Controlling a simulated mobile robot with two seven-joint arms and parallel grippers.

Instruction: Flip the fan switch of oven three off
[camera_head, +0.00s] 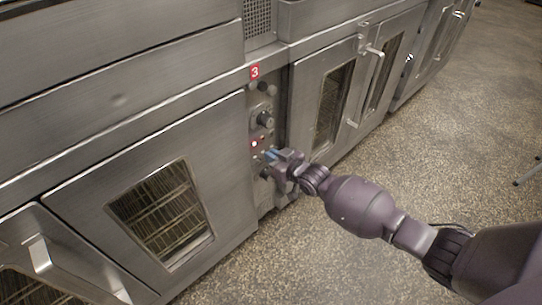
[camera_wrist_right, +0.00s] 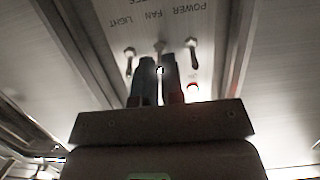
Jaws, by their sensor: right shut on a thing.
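The control panel of oven three (camera_head: 262,100) carries a red label "3" (camera_head: 255,71). My right gripper (camera_head: 271,156) is at the lower part of this panel, where its fingers hide the switches in the head view. In the right wrist view the lettering is upside down. The fan switch (camera_wrist_right: 160,47) sits between the light switch (camera_wrist_right: 130,53) and the power switch (camera_wrist_right: 192,50). The two dark fingers of the right gripper (camera_wrist_right: 159,75) stand close on either side of the fan switch lever, shut on it. My left gripper is not in view.
A knob (camera_head: 265,119) sits above the gripper, and a lit lamp (camera_head: 254,143) beside it. Oven doors with windows flank the panel; a door handle (camera_head: 374,52) sticks out at the right.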

